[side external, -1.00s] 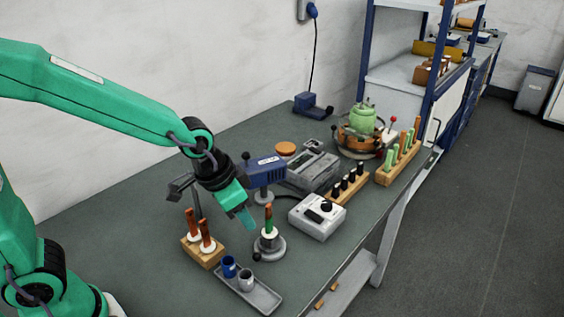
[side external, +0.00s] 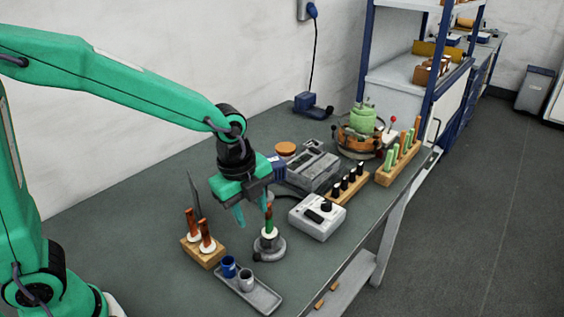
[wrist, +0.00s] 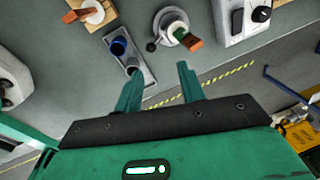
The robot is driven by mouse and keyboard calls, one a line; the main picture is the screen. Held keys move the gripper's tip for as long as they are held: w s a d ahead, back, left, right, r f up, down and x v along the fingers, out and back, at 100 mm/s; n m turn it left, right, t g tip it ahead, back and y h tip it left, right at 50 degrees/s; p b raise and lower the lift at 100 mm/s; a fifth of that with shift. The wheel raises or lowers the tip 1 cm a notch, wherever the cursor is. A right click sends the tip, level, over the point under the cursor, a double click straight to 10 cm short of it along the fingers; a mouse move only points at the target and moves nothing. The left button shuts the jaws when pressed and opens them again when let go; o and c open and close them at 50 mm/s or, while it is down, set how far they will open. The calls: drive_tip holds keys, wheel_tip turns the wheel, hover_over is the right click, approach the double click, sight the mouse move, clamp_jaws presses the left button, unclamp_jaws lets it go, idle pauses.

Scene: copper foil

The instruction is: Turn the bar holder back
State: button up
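The bar holder (side external: 269,248) is a round grey base with a small dark knob and a white collar. A green and copper bar (side external: 269,218) stands in it. In the wrist view the bar holder (wrist: 168,27) is beyond the fingertips, with the bar's copper end (wrist: 195,43) pointing toward the camera. My gripper (side external: 252,210) is above and left of the holder in the side view, fingers pointing down. In the wrist view my gripper (wrist: 158,72) has its fingers well apart with nothing between them. It does not appear to touch the holder.
A tray (side external: 262,297) with a blue and a grey cup lies in front of the holder. A wooden block (side external: 203,252) with copper bars stands left. A white box with a black knob (side external: 318,219) stands right. A blue device (side external: 278,168) is partly hidden behind my gripper.

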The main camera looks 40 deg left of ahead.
drive_tip(key=m, duration=0.7)
drive_tip(key=m+g, duration=0.2)
drive_tip(key=m, duration=0.4)
hover_over(260, 254)
drive_tip(key=shift+y, duration=0.3)
drive_tip(key=f, duration=0.5)
drive_tip(key=shift+w+a, duration=0.25)
drive_tip(key=shift+f, duration=0.1)
drive_tip(key=shift+f, duration=3.8)
clamp_jaws()
